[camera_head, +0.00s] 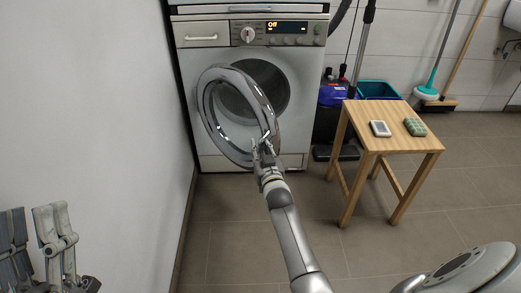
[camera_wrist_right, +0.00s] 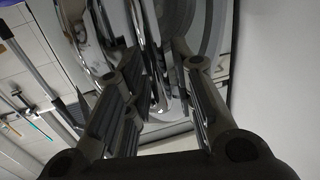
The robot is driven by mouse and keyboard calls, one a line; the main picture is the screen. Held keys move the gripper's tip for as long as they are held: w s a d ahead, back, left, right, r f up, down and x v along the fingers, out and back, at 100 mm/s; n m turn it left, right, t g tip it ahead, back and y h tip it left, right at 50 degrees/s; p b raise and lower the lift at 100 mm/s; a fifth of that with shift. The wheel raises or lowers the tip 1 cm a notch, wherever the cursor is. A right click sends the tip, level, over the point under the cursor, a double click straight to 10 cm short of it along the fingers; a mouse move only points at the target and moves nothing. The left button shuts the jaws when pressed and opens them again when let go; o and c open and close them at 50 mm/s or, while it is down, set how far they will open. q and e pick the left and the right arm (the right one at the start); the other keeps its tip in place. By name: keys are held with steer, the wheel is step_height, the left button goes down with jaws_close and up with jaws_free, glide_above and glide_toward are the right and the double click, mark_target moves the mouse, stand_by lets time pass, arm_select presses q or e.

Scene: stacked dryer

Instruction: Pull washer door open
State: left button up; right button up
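The washer (camera_head: 295,105) is a white front loader against the back wall, with a lit display reading "Off". Its round chrome-rimmed door (camera_head: 212,112) stands swung out from the dark drum opening (camera_head: 265,82). My right gripper (camera_head: 264,148) is at the lower right part of the door rim. In the right wrist view its fingers (camera_wrist_right: 155,95) are apart, with the shiny door rim (camera_wrist_right: 150,50) beyond and between them; I cannot tell whether they touch it. My left gripper (camera_head: 42,238) is at the lower left, away from the washer, partly cut off by the frame; its opening is unclear.
A wooden stool (camera_head: 405,142) with two small items on top stands to the right of the washer. Behind it are a teal basin (camera_head: 378,90), blue packages and brooms. A white wall (camera_head: 95,120) closes off the left. The tiled floor in front is clear.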

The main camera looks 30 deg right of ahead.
steer(key=shift+o, duration=0.4)
steer(key=shift+s, duration=0.15)
steer(key=shift+s+a, duration=0.15)
steer(key=shift+s, duration=0.15)
steer(key=v, duration=1.1)
